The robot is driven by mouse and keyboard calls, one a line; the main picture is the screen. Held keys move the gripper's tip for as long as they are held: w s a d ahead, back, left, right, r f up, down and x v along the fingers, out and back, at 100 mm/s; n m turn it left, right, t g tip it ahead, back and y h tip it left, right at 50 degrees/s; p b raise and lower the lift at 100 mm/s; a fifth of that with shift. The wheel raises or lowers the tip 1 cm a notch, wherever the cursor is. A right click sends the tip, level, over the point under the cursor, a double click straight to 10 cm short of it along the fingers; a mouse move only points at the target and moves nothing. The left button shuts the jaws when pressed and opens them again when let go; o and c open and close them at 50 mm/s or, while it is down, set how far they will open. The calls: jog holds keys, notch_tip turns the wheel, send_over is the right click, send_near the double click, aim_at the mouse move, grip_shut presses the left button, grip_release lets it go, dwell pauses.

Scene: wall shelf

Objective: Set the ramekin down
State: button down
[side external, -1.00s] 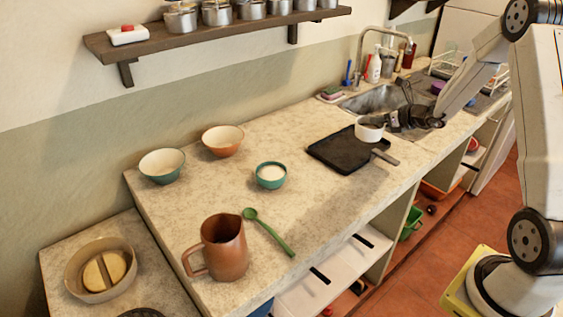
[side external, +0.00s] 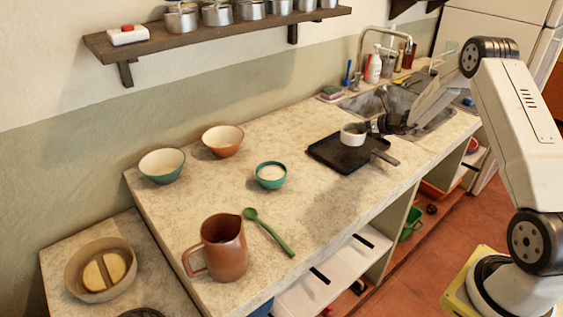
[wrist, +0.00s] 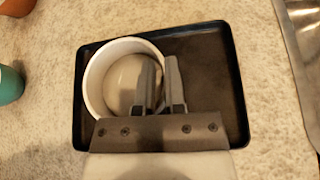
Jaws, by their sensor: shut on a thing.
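The white ramekin (side external: 352,136) is upright over the black square pan (side external: 335,155) on the counter; it also shows in the wrist view (wrist: 93,82). My gripper (side external: 373,127) is shut on the ramekin's right wall. In the wrist view one finger of my gripper (wrist: 160,85) is inside the rim and the other outside. The ramekin is over the left part of the pan (wrist: 215,80). I cannot tell whether its base touches the pan.
A pan handle (side external: 386,157) points right. A small teal bowl (side external: 270,180), terracotta jug (side external: 224,255) and green spoon (side external: 270,232) are left on the counter. The sink (side external: 375,103) lies behind my gripper. The counter front of the pan is clear.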

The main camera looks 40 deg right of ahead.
jog(key=shift+w, duration=0.1)
jog(key=shift+w+d+f, duration=0.15)
jog(key=shift+w+f, duration=0.1)
jog(key=shift+f, duration=1.6)
jog(key=shift+f, duration=0.1)
jog(key=c, duration=0.7)
grip_release()
jog(key=v, duration=1.2)
